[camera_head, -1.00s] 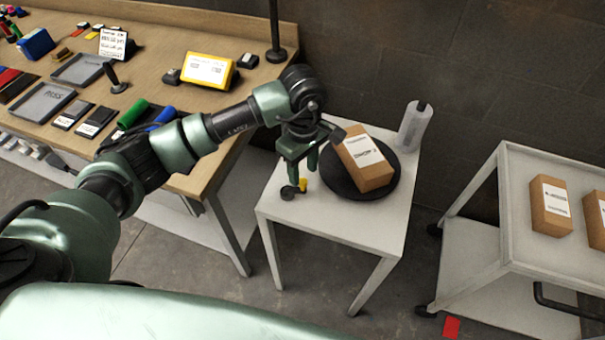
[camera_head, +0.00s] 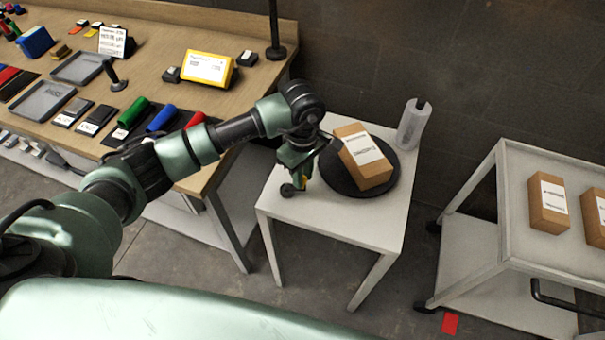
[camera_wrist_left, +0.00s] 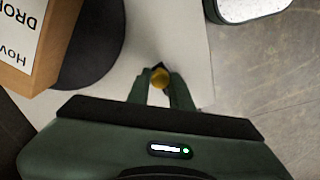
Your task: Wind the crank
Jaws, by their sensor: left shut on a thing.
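The crank is a small device at the left edge of the white table, beside the black round turntable (camera_head: 335,178). Its yellow knob (camera_wrist_left: 160,78) sits between my left fingertips in the left wrist view. A bit of yellow and a small black round part (camera_head: 287,190) show by the gripper in the head view. My left gripper (camera_head: 298,180) points down and is shut on the yellow knob. A brown box with a white label (camera_head: 378,177) stands on the turntable; it also shows in the left wrist view (camera_wrist_left: 45,65). My right gripper is out of view.
The white table (camera_head: 350,222) has clear room in front. A pale bottle (camera_head: 413,125) stands behind the turntable. A wooden bench (camera_head: 190,95) with trays, coloured rolls and a yellow device (camera_head: 207,67) is at left. A cart (camera_head: 512,220) with boxes stands at right.

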